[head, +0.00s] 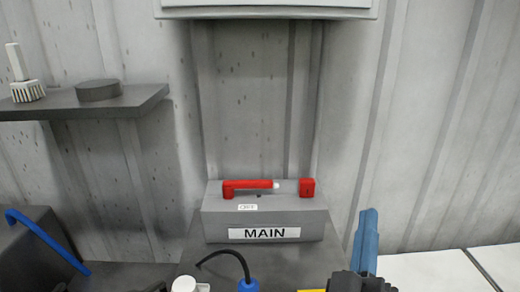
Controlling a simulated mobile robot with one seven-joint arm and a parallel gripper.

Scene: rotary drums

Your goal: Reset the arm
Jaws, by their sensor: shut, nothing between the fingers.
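My gripper (369,214) shows at the bottom right in the head view, with two long blue fingers pointing up and away and a dark body cut off by the lower edge. The fingers are together and nothing shows between them. The gripper is to the right of a grey box (222,228) labelled MAIN and appears apart from it. A red handle (250,184) lies across the top of this box, with a red block (307,187) at its right end. The rest of my arm is out of view.
A dark shelf (150,98) on the left wall holds a round dark disc (98,89) and a striped knob with a pale stem (27,88). A blue bar (47,241) is at lower left. A black hooked wire (232,254) rises at bottom centre. A cabinet (265,12) hangs above.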

